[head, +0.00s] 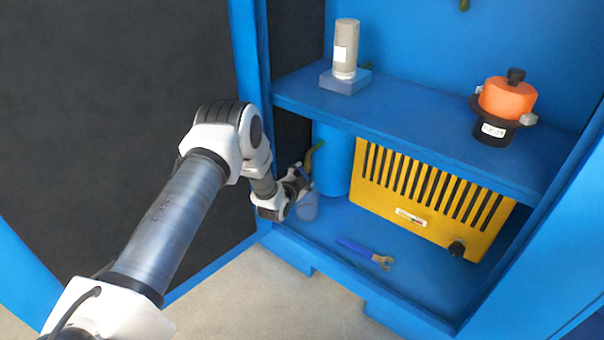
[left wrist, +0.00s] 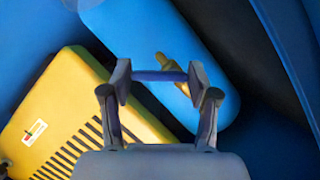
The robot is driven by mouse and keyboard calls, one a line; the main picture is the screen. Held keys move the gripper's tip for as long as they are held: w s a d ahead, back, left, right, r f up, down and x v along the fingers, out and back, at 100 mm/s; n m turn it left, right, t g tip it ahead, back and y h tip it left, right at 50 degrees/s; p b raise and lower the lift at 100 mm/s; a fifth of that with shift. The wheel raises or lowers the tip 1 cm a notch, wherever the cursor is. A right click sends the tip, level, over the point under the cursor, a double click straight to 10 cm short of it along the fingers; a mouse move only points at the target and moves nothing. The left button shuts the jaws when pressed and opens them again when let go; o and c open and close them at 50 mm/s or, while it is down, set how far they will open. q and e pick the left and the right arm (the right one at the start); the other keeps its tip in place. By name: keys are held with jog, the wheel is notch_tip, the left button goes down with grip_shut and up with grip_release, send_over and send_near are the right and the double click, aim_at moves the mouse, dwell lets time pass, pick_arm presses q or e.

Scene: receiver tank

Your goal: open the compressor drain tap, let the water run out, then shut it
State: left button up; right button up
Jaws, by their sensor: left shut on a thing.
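The blue receiver tank (head: 335,160) stands upright at the left of the cabinet's lower bay. In the left wrist view the tank (left wrist: 175,45) has a brass drain tap (left wrist: 175,70) at its end. A blue bar, apparently the tap's lever (left wrist: 158,76), spans between the fingertips of my left gripper (left wrist: 160,79), which is shut on it. In the head view my left gripper (head: 301,180) is beside the tank's lower left side and hides the tap. A greyish translucent cup (head: 307,207) stands just below the gripper. Water is not visible. My right gripper is out of view.
A yellow slotted compressor housing (head: 425,200) with a black knob fills the lower bay's right. A blue-handled wrench (head: 362,250) lies on its floor. The shelf (head: 420,130) above holds a grey cylinder on a block (head: 345,50) and an orange-black pot (head: 507,98).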

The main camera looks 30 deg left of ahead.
pick_arm(q)
jog(key=shift+d+r+n+g+h+p, duration=0.1)
jog(key=shift+r+n+g+h+p, duration=0.1)
jog(key=shift+n+h+p, duration=0.3)
jog(key=shift+r+n+g+h+p, duration=0.1)
jog(key=shift+r+n+h+p, duration=0.2)
jog(key=shift+n, duration=0.4)
jog(key=shift+f+n+h, duration=0.1)
jog(key=shift+n+h, duration=0.4)
jog(key=shift+n, duration=0.4)
jog(key=shift+n+g+h, duration=0.3)
jog(key=shift+n+h, duration=0.3)
jog(key=shift+n, duration=0.2)
jog(key=shift+r, duration=0.2)
jog(key=o, duration=1.2)
jog(key=shift+c, duration=0.2)
